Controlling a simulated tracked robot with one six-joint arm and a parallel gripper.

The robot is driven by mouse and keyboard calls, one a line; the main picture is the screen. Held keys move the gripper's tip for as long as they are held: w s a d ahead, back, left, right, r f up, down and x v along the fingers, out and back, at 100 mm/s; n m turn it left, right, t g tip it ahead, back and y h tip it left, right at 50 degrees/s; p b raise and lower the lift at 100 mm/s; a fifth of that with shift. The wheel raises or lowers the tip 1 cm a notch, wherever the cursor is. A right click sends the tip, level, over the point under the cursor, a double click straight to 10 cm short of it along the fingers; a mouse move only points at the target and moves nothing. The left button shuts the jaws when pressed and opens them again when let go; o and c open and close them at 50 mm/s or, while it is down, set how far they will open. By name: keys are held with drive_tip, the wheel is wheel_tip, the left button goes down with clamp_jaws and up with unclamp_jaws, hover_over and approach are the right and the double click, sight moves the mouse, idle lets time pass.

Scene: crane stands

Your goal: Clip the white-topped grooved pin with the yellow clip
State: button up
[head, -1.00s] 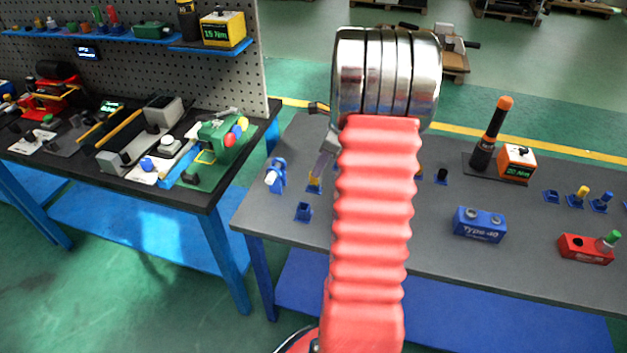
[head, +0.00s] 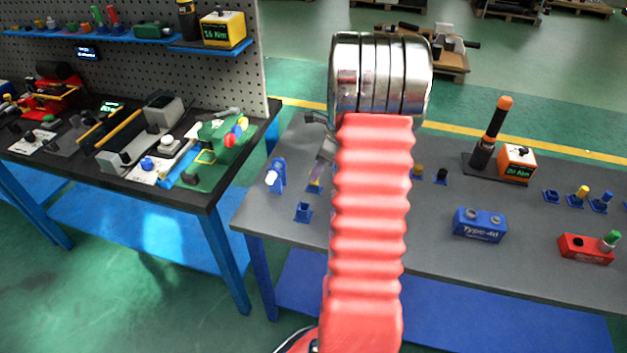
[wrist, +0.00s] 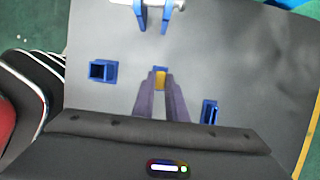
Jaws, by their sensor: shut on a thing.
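My gripper (wrist: 160,73) points down over the dark table and its two purple fingers are shut on the yellow clip (wrist: 161,81). In the head view, my gripper (head: 317,176) is partly hidden by my red arm. The white-topped pin (head: 271,177) is at a blue two-pronged stand (head: 279,172), left of my gripper. In the wrist view, this stand (wrist: 166,20) is at the top edge, and the pin is partly cut off. Its groove is not clear.
An empty blue socket (head: 303,213) stands near the table's left edge. Another blue holder (wrist: 210,112) is right of my fingers. A blue block (head: 480,226), a red block (head: 586,249) and an orange-topped post (head: 493,130) stand farther right.

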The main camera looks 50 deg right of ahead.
drive_tip(key=shift+r, duration=0.1)
clamp_jaws()
drive_tip(key=shift+r, duration=2.45)
drive_tip(key=shift+w, duration=0.1)
